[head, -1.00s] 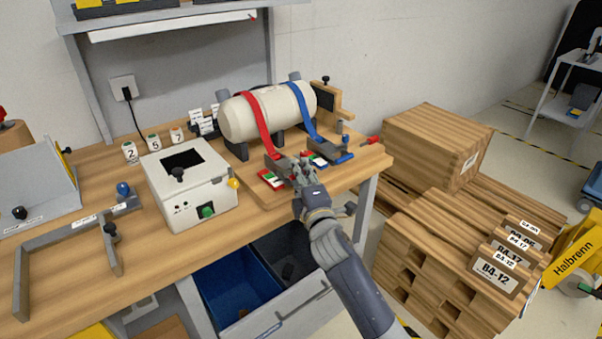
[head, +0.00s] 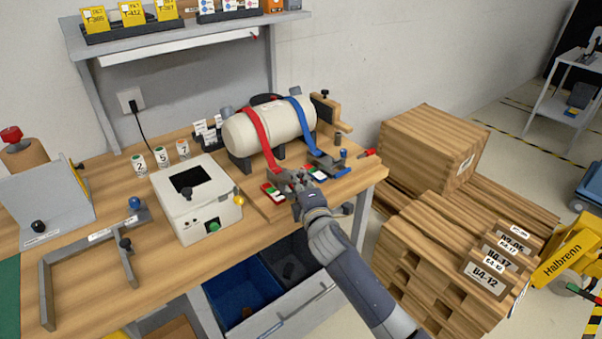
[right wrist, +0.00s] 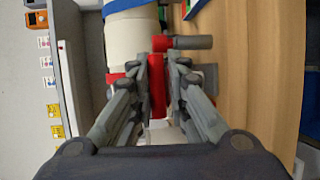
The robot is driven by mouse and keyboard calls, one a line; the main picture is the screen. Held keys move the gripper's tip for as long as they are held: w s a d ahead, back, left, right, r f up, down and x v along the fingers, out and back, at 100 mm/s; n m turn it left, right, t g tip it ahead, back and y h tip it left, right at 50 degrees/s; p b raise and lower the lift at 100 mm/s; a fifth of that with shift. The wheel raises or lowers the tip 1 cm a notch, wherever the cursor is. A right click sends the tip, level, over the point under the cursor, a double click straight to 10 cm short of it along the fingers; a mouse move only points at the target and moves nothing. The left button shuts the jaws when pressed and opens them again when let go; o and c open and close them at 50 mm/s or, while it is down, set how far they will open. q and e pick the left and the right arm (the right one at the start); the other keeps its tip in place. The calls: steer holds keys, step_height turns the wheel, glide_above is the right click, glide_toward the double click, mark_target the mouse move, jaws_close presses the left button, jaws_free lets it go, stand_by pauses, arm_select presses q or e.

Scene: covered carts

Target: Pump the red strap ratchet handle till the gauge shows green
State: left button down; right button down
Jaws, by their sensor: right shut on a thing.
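A cream tank (head: 272,128) lies in a cradle on the workbench. A red strap (head: 259,135) and a blue strap (head: 303,117) go over it, each down to a grey ratchet at the front. A small gauge (head: 271,193) with red, green and white parts is by the red strap's ratchet; its reading is too small to tell. My right gripper (head: 299,184) is at the red strap's ratchet and hides part of it. In the right wrist view its fingers are closed on the red ratchet handle (right wrist: 157,88). My left gripper is not in view.
The blue strap's ratchet (head: 326,162) and its gauge (head: 315,173) are close right of my gripper. A white box with a green button (head: 213,226) stands to the left. Wooden crates (head: 425,150) stand right of the bench. An open drawer with a blue bin (head: 238,285) is below.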

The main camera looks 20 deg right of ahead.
mark_target(287, 174)
steer(key=w+r+p, duration=0.1)
steer(key=r+p, duration=0.1)
steer(key=w+a+r+p, duration=0.1)
steer(key=r+p, duration=0.1)
steer(key=w+r+p, duration=0.2)
steer(key=r+p, duration=0.1)
steer(key=shift+a+r, duration=0.1)
steer(key=shift+a, duration=0.2)
steer(key=shift+w+a+r, duration=0.2)
steer(key=shift+w+a, duration=0.1)
steer(key=shift+w, duration=0.4)
steer(key=shift+f+g, duration=0.25)
steer(key=shift+g, duration=0.05)
steer(key=c, duration=1.6)
jaws_free()
steer(key=shift+f, duration=0.1)
steer(key=shift+c, duration=0.2)
steer(key=shift+w+d+f, duration=0.1)
steer(key=shift+w, duration=0.1)
steer(key=shift+s, duration=0.1)
steer(key=s+r, duration=0.2)
steer(key=s, duration=0.9)
steer(key=shift+s+a+r, duration=0.2)
steer(key=shift+s+a, duration=0.1)
steer(key=shift+a, duration=0.1)
